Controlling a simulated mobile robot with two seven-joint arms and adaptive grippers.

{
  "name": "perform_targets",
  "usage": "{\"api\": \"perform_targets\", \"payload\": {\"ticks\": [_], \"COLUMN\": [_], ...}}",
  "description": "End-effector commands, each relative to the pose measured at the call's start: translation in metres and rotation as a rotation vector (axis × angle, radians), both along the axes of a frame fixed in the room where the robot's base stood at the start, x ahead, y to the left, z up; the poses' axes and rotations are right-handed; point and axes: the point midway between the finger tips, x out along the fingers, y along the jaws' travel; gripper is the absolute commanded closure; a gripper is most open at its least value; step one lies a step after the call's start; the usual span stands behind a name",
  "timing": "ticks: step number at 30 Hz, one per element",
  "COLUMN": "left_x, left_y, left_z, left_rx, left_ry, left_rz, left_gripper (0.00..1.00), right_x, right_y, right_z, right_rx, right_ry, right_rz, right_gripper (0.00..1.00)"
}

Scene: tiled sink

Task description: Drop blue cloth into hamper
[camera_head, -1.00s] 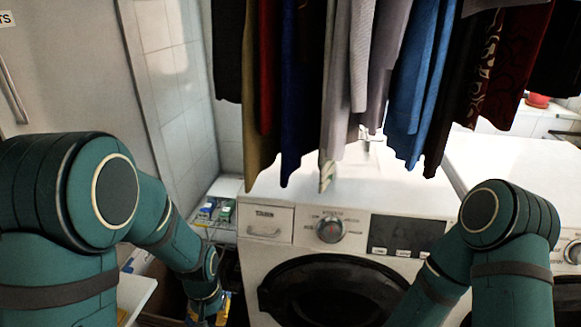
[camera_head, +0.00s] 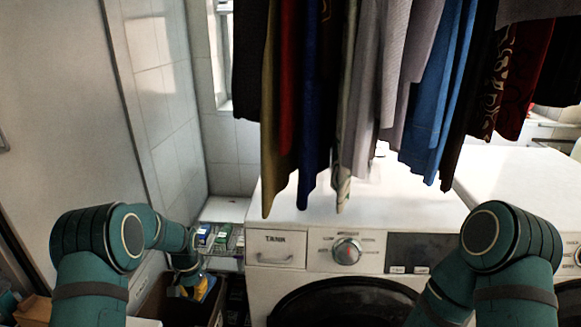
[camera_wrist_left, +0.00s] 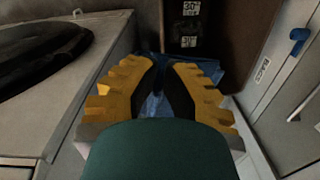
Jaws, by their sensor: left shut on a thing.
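My left gripper (camera_head: 199,289) has yellow fingers and points down at the lower left of the head view. It also shows in the left wrist view (camera_wrist_left: 160,85), shut on the blue cloth (camera_wrist_left: 152,106). Bunched blue fabric shows between and beyond the fingers. A brown open box (camera_head: 152,298), which looks like the hamper, stands below and around the gripper in the head view. What appears to be its brown wall (camera_wrist_left: 235,45) shows in the wrist view. I cannot tell whether the cloth is below its rim. My right gripper is out of view.
A white washing machine (camera_head: 285,265) stands right of the box. Several clothes (camera_head: 365,90) hang above it. A small shelf with blue and green packs (camera_head: 213,236) is behind my left gripper. A tiled wall (camera_head: 160,90) rises at the left.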

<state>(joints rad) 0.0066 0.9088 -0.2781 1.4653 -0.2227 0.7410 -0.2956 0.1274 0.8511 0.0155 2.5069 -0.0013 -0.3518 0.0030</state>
Motion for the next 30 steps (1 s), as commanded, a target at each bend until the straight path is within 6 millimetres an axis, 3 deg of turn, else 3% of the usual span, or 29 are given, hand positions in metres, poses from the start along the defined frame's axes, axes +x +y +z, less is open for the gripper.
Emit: {"api": "perform_targets", "payload": {"ticks": [1, 6, 13, 17, 23, 30], "left_x": [0.012, 0.038, 0.047, 0.047, 0.047, 0.047], "left_y": [0.020, 0.077, 0.136, 0.148, 0.150, 0.150], "left_z": [-0.013, -0.040, -0.060, -0.064, -0.072, -0.098], "left_rx": [-0.003, -0.013, -0.022, -0.023, -0.023, -0.023], "left_ry": [0.000, -0.001, -0.006, -0.007, -0.007, -0.007], "left_rz": [-0.005, -0.038, -0.043, -0.042, -0.044, -0.042], "left_gripper": [1.00, 1.00, 1.00, 1.00, 1.00, 1.00], "right_x": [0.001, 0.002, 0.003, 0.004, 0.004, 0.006], "right_y": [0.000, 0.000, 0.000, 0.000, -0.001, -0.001], "right_z": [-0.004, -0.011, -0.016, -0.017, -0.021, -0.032], "right_rx": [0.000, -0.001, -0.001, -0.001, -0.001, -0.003], "right_ry": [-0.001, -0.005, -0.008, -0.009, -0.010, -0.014], "right_rz": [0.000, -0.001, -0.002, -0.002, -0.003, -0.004], "right_gripper": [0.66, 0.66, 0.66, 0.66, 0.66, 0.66]}}
